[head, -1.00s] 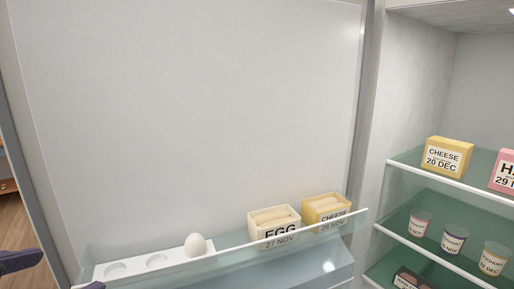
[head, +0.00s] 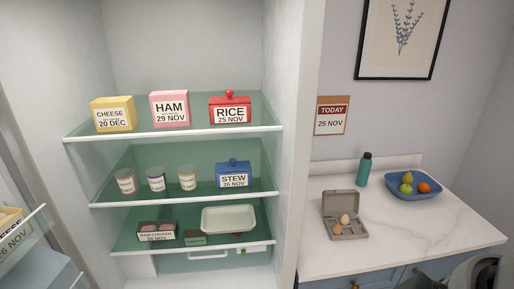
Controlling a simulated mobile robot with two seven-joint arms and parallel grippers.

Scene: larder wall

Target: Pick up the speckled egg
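In the head view, an open grey egg carton (head: 348,236) stands on the white counter to the right of the fridge, its lid raised at the back. It holds a pale egg (head: 344,219) and browner eggs (head: 337,230) in front. They are too small to tell whether any is speckled. My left gripper is not in view. Dark parts at the bottom right edge seem to be my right gripper (head: 426,283), low in front of the counter and well apart from the carton. Its fingers are too unclear to read.
Left of the counter, the open fridge has glass shelves with boxes, yoghurt cups and a white tray (head: 228,219). The door bin (head: 20,245) juts in at left. A green bottle (head: 364,169) and a blue fruit bowl (head: 408,192) stand behind the carton. The counter's front right is clear.

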